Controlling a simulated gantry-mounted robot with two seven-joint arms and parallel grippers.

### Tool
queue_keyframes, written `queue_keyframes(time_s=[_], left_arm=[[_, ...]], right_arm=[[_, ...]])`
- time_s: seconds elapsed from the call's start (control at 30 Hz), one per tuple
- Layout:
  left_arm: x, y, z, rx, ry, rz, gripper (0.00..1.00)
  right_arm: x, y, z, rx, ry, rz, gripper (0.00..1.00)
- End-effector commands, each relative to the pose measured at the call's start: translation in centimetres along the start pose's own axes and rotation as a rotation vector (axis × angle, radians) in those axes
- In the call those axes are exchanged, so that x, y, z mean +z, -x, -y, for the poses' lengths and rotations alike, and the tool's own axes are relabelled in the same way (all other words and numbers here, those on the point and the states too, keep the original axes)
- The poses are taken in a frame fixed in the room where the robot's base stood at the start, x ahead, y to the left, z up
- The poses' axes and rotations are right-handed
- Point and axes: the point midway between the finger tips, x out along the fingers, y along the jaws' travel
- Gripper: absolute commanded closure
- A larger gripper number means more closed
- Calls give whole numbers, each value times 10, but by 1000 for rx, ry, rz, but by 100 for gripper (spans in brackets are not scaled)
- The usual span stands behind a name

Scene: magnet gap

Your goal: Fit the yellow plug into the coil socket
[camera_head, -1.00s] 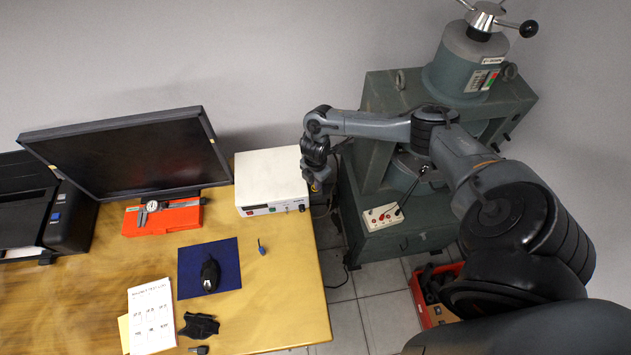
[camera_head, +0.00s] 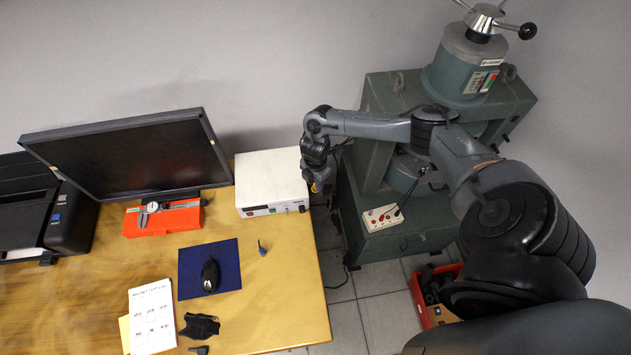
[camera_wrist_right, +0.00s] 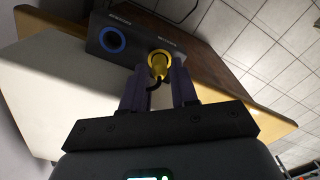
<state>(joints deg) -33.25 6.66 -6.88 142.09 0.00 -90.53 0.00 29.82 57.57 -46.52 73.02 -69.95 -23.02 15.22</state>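In the right wrist view, a dark panel carries two ringed sockets, a blue one (camera_wrist_right: 112,40) at left and a yellow one (camera_wrist_right: 161,56) at right. The yellow plug (camera_wrist_right: 158,70) lies between the fingertips of my right gripper (camera_wrist_right: 160,78), whose fingers appear closed on its sides. The plug overlaps the yellow ring; how deep it sits, I cannot tell. A black cable hangs from the plug between the fingers. In the head view, my right gripper (camera_head: 317,179) is beside the right side of the white box (camera_head: 272,178), with yellow showing at its tip. My left gripper is not in view.
A green machine (camera_head: 366,165) with a control box (camera_head: 382,218) stands right of the table (camera_head: 285,310). A blue mat (camera_head: 190,270) with a mouse, a small blue item (camera_head: 262,248) and an orange case (camera_head: 160,223) lie on the table. A monitor (camera_head: 130,155) stands behind.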

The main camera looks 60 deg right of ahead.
Motion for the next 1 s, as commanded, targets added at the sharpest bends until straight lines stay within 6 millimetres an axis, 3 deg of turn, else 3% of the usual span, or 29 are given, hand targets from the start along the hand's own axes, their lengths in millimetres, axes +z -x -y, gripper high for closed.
queue_keyframes(time_s=[0.7,0.9,1.0], left_arm=[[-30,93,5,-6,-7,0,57],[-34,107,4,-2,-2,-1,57],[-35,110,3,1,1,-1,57]], right_arm=[[0,98,0,0,0,0,72],[-3,112,0,2,3,-2,72],[-20,108,2,19,22,-15,72]])
